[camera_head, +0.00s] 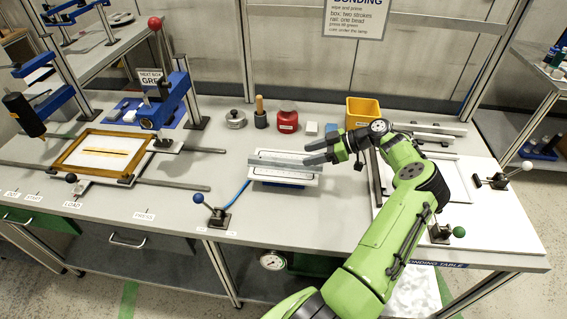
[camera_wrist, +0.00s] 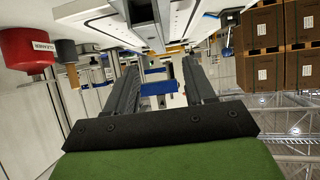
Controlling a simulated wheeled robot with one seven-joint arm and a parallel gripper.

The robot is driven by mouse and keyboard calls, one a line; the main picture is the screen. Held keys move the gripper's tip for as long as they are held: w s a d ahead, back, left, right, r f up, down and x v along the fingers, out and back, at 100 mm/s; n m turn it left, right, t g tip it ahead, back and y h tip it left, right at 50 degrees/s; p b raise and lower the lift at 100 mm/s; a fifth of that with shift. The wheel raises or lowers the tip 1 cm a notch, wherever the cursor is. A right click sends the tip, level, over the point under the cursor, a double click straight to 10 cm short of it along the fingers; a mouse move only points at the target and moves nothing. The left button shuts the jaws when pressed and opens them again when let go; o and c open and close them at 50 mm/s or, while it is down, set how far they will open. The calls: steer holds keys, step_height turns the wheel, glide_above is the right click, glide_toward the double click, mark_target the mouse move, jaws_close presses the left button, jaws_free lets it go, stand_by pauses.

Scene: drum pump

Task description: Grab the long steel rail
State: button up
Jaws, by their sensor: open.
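My gripper (camera_head: 307,154) points left above the right end of a shallow white tray at mid-table. Its two dark fingers (camera_wrist: 155,85) are apart in the wrist view, with nothing held between them. A long silver-grey rail (camera_head: 430,128) lies at the back right of the table, behind my arm, with a second bar just in front of it. My gripper is to the left of this rail and apart from it. A pale grey bar (camera_head: 272,161) also shows along the tray, close to my fingers. I cannot tell whether they touch.
A framed screen press (camera_head: 103,152) fills the left. A lever clamp (camera_head: 218,215) stands in front.

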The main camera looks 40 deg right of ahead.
mark_target(287, 161)
steer(key=x, duration=0.8)
steer(key=shift+w+d+f, duration=0.1)
steer(key=shift+w+d, duration=0.05)
steer(key=shift+w, duration=0.1)
steer(key=shift+s, duration=0.1)
steer(key=shift+c, duration=0.5)
steer(key=c, duration=0.7)
